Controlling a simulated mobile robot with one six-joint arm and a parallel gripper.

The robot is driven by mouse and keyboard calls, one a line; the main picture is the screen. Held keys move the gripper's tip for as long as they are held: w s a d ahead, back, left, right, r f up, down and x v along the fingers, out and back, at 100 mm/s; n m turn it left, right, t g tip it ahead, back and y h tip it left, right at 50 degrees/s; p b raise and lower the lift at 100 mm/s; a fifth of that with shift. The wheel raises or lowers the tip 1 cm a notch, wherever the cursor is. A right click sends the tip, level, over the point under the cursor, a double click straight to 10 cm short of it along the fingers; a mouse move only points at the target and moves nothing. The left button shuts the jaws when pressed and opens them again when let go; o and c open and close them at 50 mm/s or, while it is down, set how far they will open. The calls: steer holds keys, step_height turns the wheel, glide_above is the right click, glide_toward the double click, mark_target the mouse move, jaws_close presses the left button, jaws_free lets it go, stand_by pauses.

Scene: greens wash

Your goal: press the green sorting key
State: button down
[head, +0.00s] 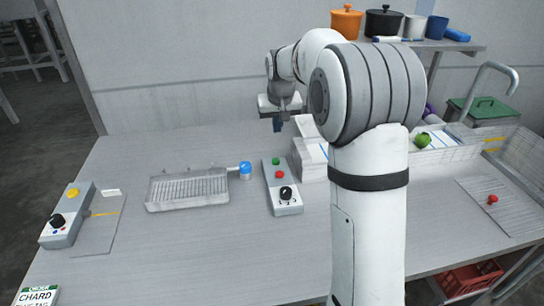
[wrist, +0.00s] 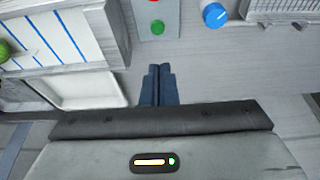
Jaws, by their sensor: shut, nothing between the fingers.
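The green sorting key (head: 276,161) is a small round green button at the far end of a grey control box (head: 271,188). A red button (head: 278,174) and a black knob (head: 286,192) sit nearer on the same box. In the wrist view the green key (wrist: 157,27) shows just beyond my fingertips, almost in line with them. My gripper (wrist: 158,68) is shut and empty, its dark blue fingers together. In the head view my gripper (head: 277,125) hangs above the far side of the table, behind the box. I see no contact with the key.
A wire-racked tray (head: 187,188) and a blue-topped knob (head: 245,168) stand left of the box. White stacked bins (head: 313,151) stand close on its right. Another box with a yellow button (head: 73,194) is at far left. The table between is clear.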

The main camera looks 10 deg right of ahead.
steer(key=shift+w+d+f, duration=0.1)
steer(key=shift+f, duration=0.05)
steer(key=p, duration=0.1)
glide_toward(275, 160)
steer(key=x, duration=0.5)
steer(key=shift+f, duration=0.25)
steer(key=shift+w+f, duration=0.1)
steer(key=shift+f, duration=0.4)
